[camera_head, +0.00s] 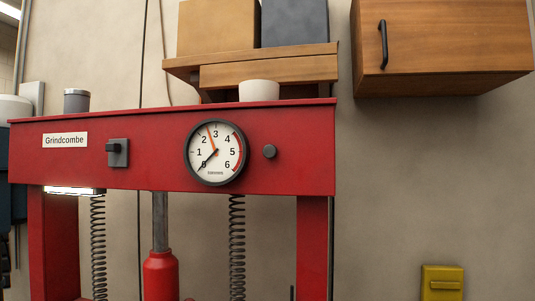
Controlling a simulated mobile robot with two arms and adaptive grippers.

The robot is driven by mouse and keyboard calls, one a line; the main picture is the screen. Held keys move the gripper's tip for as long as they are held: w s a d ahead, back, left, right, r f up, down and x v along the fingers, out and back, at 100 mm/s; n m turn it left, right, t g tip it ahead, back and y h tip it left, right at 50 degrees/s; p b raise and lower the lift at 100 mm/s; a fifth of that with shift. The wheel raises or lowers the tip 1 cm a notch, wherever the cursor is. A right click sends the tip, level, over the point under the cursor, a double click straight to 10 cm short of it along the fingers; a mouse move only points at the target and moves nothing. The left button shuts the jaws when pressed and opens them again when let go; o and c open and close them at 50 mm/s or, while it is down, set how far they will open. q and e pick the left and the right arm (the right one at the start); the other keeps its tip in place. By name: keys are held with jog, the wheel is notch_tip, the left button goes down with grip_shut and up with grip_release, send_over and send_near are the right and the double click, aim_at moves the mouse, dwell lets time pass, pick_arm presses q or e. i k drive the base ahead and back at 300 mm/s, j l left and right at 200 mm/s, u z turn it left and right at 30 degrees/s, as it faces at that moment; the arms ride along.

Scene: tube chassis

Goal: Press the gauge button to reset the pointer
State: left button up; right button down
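A round gauge (216,153) with a white face and dark rim is set in the red crossbeam of a press. Its scale runs from about 0 to 6, with a red arc at the high end. A black pointer rests near 0 at the lower left, and an orange-red pointer stands between 2 and 3. A small round dark grey button (270,151) sits on the beam just right of the gauge, apart from its rim. Neither of my grippers shows in the head view.
A grey switch (117,152) and a "Grindcombe" label (65,140) are left of the gauge. A white cup (259,91) and grey canister (77,100) stand on the beam. A wooden cabinet (450,45) hangs at upper right.

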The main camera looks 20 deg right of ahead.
aim_at(270, 152)
jog(key=i+j, duration=0.2)
jog(key=j, duration=0.15)
jog(key=i+j, duration=0.2)
jog(key=j, duration=0.2)
jog(key=i+j, duration=0.2)
jog(key=j, duration=0.15)
jog(key=z, duration=1.6)
